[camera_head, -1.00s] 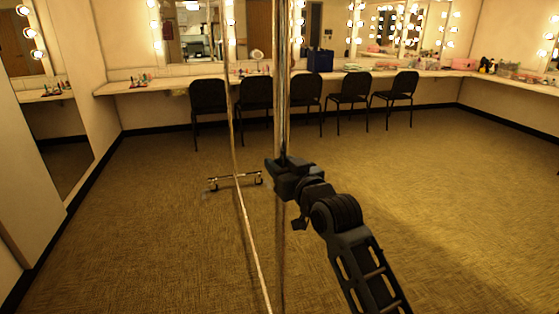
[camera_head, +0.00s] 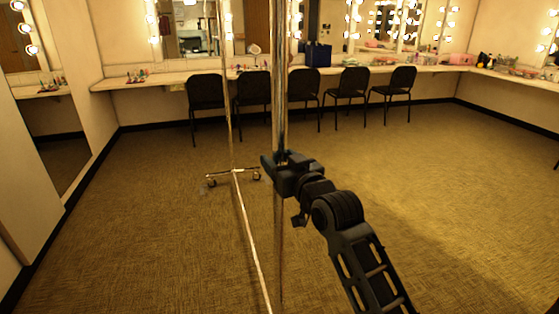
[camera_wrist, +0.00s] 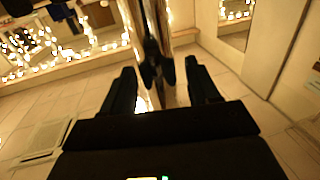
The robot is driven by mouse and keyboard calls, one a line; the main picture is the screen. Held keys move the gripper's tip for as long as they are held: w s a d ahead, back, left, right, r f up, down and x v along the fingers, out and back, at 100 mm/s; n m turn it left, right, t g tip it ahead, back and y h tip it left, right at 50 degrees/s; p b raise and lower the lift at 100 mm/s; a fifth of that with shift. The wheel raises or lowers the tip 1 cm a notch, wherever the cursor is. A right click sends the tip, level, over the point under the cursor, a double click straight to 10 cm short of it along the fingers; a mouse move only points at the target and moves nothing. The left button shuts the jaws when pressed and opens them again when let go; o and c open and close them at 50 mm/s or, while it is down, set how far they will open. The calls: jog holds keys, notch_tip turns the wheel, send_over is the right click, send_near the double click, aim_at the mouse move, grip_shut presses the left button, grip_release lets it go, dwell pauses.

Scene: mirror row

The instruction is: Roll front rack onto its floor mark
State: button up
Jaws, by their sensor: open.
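The front rack (camera_head: 279,80) is a shiny metal frame. Its near upright stands in the middle of the head view, with a thinner far upright to its left. A low rail (camera_head: 246,226) runs to a far crossbar foot (camera_head: 233,172) with casters on the carpet. My gripper (camera_head: 270,166) is at the near upright. In the wrist view the upright (camera_wrist: 168,80) passes between the spread fingers of my gripper (camera_wrist: 160,66); I cannot tell whether either finger touches it. The near foot of the rack is out of view. I cannot make out a floor mark.
Black chairs (camera_head: 252,90) line a long counter (camera_head: 160,80) under lit mirrors at the back. A wall mirror (camera_head: 50,120) stands at the left. Open carpet (camera_head: 430,190) lies to the right and between the rack and the chairs.

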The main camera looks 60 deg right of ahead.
jog(key=b+v, duration=0.1)
jog(key=v, duration=0.6)
dwell(0.5)
jog(key=s+a+f+n+t+y, duration=0.1)
jog(key=s+a+f+n+y, duration=0.2)
jog(key=a, duration=0.5)
jog(key=s+a+f+n+y, duration=0.1)
jog(key=s+a+f+y, duration=0.1)
jog(key=a+f, duration=0.5)
jog(key=s+a+n+y, duration=0.3)
jog(key=s+a+y, duration=0.3)
jog(key=s+a, duration=0.8)
jog(key=shift+a+n, duration=0.15)
jog(key=shift+n, duration=0.15)
